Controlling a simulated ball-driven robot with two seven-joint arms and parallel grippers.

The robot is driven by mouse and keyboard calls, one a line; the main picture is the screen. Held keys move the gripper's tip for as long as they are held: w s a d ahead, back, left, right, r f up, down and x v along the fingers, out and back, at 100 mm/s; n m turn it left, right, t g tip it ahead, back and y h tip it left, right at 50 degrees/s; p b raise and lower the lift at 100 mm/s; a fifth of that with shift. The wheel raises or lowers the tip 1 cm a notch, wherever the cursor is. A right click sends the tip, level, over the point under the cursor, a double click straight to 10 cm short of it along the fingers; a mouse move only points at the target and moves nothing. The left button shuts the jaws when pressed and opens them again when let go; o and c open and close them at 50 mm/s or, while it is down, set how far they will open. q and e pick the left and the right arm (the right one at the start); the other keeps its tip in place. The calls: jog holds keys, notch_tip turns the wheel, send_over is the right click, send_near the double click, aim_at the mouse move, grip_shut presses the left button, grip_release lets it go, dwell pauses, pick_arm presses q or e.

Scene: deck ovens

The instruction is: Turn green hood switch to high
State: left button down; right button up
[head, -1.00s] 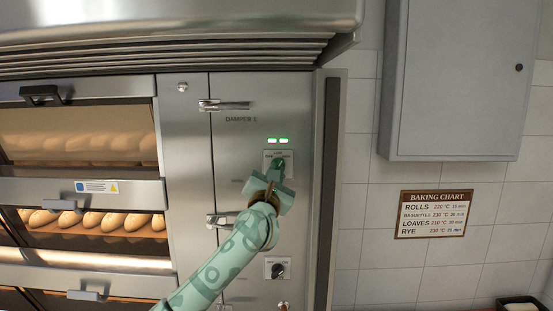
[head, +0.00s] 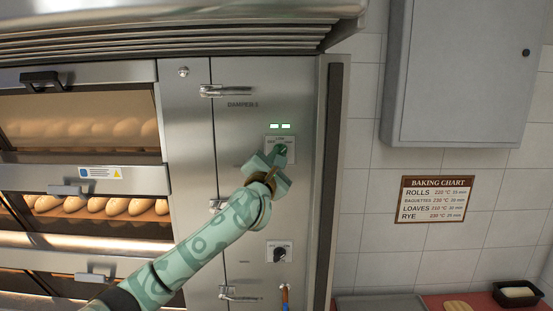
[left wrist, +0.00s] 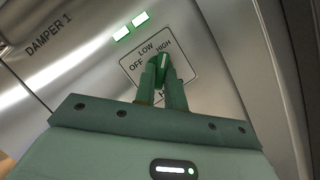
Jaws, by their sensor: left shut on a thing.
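The green hood switch (left wrist: 163,66) is a small knob on a pale plate (left wrist: 185,73) marked OFF, LOW and HIGH. In the left wrist view its white pointer line points up towards HIGH. My left gripper (left wrist: 161,80) is shut on the knob, one finger on each side. In the head view the gripper (head: 279,157) covers much of the plate, below two lit indicator lights (head: 280,126). The lights also show in the left wrist view (left wrist: 131,27). My right gripper is not in view.
A second, dark knob (head: 279,254) sits lower on the steel panel. A damper handle (head: 225,91) is above left, another handle (head: 240,294) low down. Deck ovens with loaves (head: 100,206) stand left. A grey cabinet (head: 458,70) and baking chart (head: 435,199) are on the right wall.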

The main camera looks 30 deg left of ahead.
pick_arm(q)
jog(key=c, duration=1.5)
grip_release()
jog(key=shift+o, duration=0.2)
jog(key=b+v, duration=0.5)
jog(key=v, duration=1.1)
jog(key=shift+f, duration=0.2)
jog(key=shift+d+f, duration=0.1)
